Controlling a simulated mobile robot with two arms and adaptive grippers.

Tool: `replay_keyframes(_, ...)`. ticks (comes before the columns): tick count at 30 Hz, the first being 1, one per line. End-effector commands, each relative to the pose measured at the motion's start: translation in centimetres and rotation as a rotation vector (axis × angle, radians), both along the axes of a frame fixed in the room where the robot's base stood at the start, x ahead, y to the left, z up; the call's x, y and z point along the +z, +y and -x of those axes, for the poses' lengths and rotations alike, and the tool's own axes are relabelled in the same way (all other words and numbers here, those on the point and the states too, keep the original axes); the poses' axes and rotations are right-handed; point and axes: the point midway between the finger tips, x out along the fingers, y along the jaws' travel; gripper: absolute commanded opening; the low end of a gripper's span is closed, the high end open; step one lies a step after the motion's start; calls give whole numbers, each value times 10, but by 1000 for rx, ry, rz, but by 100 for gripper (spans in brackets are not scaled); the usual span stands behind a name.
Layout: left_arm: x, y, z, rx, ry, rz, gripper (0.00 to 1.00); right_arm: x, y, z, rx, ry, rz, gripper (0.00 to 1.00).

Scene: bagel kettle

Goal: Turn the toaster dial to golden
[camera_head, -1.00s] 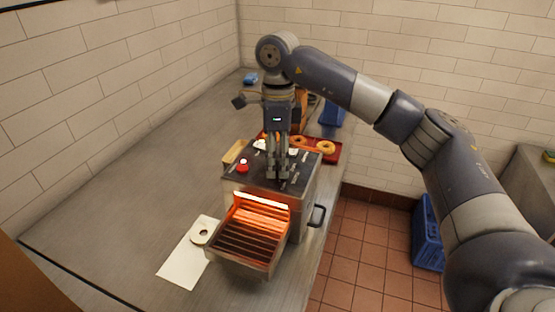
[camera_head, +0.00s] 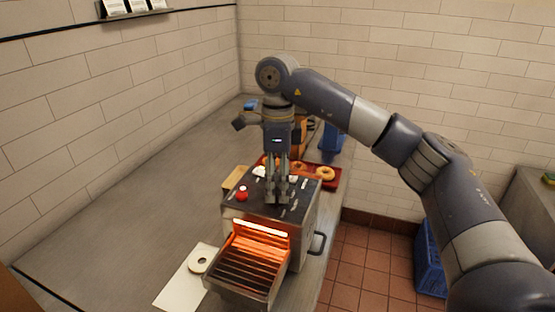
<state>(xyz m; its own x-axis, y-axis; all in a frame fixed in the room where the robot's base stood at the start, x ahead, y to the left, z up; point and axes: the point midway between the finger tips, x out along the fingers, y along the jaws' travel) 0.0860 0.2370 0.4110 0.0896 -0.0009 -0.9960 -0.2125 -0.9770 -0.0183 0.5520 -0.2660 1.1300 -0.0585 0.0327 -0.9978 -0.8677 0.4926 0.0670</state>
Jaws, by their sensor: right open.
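The toaster (camera_head: 240,209) is a metal box with a dark top, standing on the steel counter. Its front opening glows orange above a wire rack (camera_head: 245,270) that sticks out toward me. A red knob (camera_head: 242,193) sits at the left of the top, with white markings near the right side. My right gripper (camera_head: 277,198) points straight down over the middle of the top, its fingertips at or just above the surface. The dial is not clearly visible; the fingers may hide it. My left gripper is not in view.
A bagel half (camera_head: 201,260) lies on a white sheet (camera_head: 180,284) left of the rack. A red tray (camera_head: 336,184) with bagels (camera_head: 325,173) is behind the toaster. A blue crate (camera_head: 429,262) stands on the floor at right. The counter's left side is clear.

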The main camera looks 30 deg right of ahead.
Motion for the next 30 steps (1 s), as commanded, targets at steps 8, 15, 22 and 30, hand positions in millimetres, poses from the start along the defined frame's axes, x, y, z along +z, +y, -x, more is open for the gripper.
replay_keyframes(8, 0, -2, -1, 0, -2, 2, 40, 56, -2, -4, 0, -6, 1, 53)
replay_keyframes(15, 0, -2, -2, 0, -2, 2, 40, 89, -3, -6, 0, -4, 1, 53)
replay_keyframes(22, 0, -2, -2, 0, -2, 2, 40, 104, -4, -6, 0, -2, 1, 53)
replay_keyframes(30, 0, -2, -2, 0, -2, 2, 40, 106, -4, -6, 0, -1, 0, 53)
